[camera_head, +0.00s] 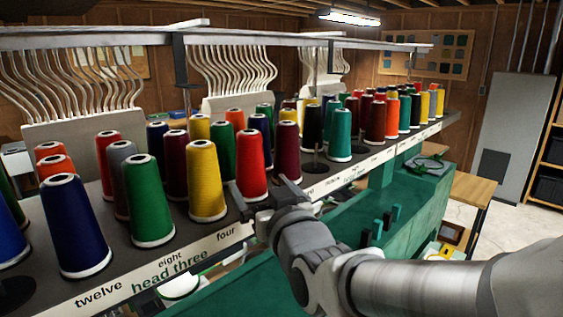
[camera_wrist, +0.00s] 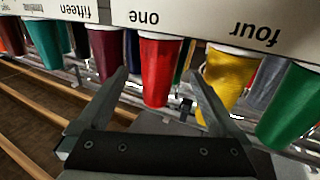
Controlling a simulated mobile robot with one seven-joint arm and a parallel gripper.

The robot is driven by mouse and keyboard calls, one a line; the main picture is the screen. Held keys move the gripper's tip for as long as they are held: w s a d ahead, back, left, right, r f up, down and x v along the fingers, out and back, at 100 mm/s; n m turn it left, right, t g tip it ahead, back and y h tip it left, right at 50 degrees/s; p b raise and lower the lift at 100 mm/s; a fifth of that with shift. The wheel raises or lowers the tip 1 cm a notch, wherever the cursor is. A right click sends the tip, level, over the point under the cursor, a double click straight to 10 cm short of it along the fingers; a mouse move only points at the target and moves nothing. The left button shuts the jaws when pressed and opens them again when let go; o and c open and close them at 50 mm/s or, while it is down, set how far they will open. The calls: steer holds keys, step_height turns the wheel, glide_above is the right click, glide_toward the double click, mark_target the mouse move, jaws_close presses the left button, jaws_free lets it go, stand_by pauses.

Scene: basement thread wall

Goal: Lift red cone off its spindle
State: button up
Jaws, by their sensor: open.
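The red cone (camera_head: 250,158) stands upright on the thread rack's front row, between a yellow cone (camera_head: 206,180) and a dark maroon cone (camera_head: 287,152). In the wrist view, which is upside down, the red cone (camera_wrist: 156,62) shows under the label "one". My gripper (camera_head: 259,185) is open and empty at the rack's front edge, low by the red cone's base. In the wrist view its fingertips (camera_wrist: 159,72) lie to either side of the red cone, with gaps. I cannot tell how far they reach around it. The spindle inside the cone is hidden.
The yellow cone (camera_wrist: 229,80) and maroon cone (camera_wrist: 105,50) flank the fingers closely. A green cone (camera_head: 148,200) and blue cone (camera_head: 75,225) stand farther left. Several cones crowd behind. A metal rail (camera_head: 110,40) runs above. A green cabinet (camera_head: 400,225) is below the rack.

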mark_target(255, 175)
steer(key=shift+r+p+x, duration=0.2)
steer(key=shift+p+x, duration=1.2)
steer(key=shift+x, duration=2.2)
steer(key=shift+c, duration=0.3)
steer(key=c, duration=1.5)
steer(key=shift+r, duration=0.1)
step_height(255, 175, up, 10)
steer(key=shift+f+b, duration=0.1)
steer(key=shift+b, duration=0.55)
